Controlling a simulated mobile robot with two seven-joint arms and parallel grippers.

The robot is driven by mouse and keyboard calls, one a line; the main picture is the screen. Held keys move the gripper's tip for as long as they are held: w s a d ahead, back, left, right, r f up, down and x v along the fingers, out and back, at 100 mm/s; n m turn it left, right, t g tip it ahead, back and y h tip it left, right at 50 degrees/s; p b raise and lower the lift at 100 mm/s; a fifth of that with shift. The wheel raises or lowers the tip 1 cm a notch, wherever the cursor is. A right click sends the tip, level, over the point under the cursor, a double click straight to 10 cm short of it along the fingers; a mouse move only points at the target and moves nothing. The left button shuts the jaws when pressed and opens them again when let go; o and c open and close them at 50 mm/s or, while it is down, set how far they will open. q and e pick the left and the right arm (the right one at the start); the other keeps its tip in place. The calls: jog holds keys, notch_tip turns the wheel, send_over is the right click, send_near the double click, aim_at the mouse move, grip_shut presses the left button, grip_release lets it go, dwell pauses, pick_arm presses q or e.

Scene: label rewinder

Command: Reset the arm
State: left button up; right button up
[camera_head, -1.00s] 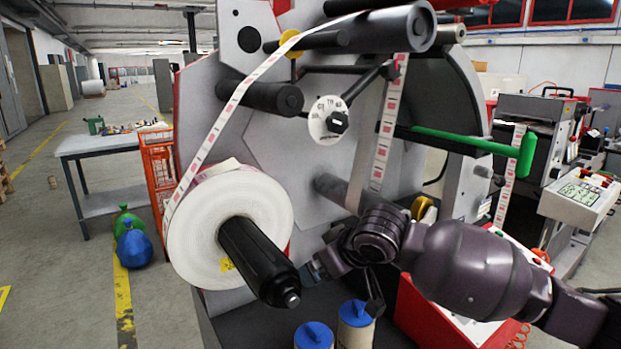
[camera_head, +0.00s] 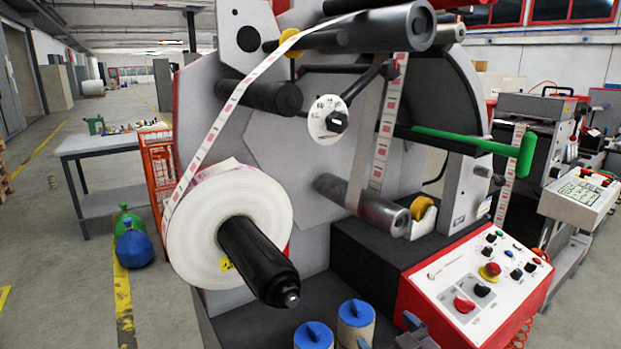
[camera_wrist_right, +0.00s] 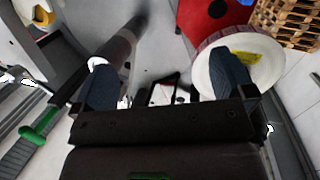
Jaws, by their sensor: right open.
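My right gripper (camera_head: 388,333) shows only in part at the bottom edge of the head view, low in front of the rewinder's red-edged control panel (camera_head: 478,285). In the right wrist view its two dark blue fingers (camera_wrist_right: 168,78) stand wide apart with nothing held between them. The label rewinder (camera_head: 310,160) fills the middle of the head view. A white label roll (camera_head: 190,235) sits around its black spindle (camera_head: 258,262), and the printed strip runs up over the top roller. The roll also shows behind one finger in the right wrist view (camera_wrist_right: 262,55). My left gripper is out of view.
Two blue-capped containers (camera_head: 314,336) stand at the rewinder's base, left of my right gripper. A green-handled bar (camera_head: 460,140) sticks out at the right.

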jog(key=s+d+f+m+g+h, duration=0.2)
jog(key=s+d+f, duration=0.4)
jog(key=s+f, duration=0.4)
jog(key=s+d+f+m+g+h, duration=0.2)
jog(key=s+d+f+m+h, duration=0.2)
jog(key=s+d+f, duration=0.3)
jog(key=s+f, duration=0.4)
jog(key=s, duration=0.4)
jog(key=shift+s, duration=0.2)
jog(key=shift+a, duration=0.1)
dwell(0.4)
